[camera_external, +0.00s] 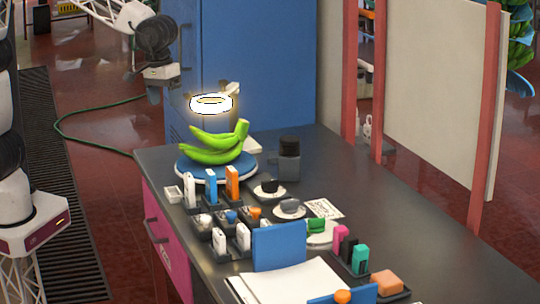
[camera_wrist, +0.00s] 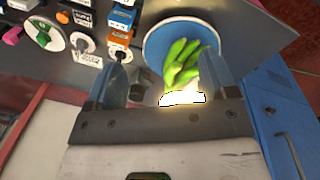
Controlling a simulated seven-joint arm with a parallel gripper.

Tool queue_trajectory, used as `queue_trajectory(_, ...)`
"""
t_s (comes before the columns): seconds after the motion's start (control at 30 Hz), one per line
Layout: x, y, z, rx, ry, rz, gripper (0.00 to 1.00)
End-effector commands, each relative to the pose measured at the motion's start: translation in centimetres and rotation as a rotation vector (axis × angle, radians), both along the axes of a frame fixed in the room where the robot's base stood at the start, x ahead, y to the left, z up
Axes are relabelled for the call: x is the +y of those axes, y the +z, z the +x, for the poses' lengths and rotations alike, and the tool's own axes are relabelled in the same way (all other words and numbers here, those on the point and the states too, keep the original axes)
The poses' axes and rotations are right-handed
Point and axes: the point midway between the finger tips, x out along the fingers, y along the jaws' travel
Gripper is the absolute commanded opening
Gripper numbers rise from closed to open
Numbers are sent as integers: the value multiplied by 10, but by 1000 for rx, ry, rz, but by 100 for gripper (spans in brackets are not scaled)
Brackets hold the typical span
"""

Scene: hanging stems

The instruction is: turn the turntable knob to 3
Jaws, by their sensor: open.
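The turntable (camera_external: 180,171) is a blue disc with a pale rim at the back left of the dark counter. Green bananas (camera_external: 212,150) lie on it. In the wrist view the turntable (camera_wrist: 152,45) is beyond my gripper (camera_wrist: 165,62), which is open and empty, its two fingers spread. Three round white dials carry knobs: a black knob (camera_external: 269,186), a grey-black knob (camera_external: 290,205) and a green knob (camera_external: 315,226). The green knob (camera_wrist: 43,39) also shows in the wrist view. I cannot tell which knob is the turntable's, and their settings are too small to read.
Small switches, including a blue one (camera_external: 211,186) and an orange one (camera_external: 232,183), crowd the front left. A blue panel (camera_external: 279,247) stands nearer the camera.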

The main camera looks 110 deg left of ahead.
Motion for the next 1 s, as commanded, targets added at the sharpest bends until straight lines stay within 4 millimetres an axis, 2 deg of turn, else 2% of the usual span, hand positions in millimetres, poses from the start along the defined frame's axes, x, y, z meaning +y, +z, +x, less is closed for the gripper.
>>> queue_trajectory(0.1,12,-11,29,11,100,-10,79)
queue_trajectory(0.47,46,-48,107,38,406,-34,79)
queue_trajectory(1.0,105,-128,212,76,864,-57,79)
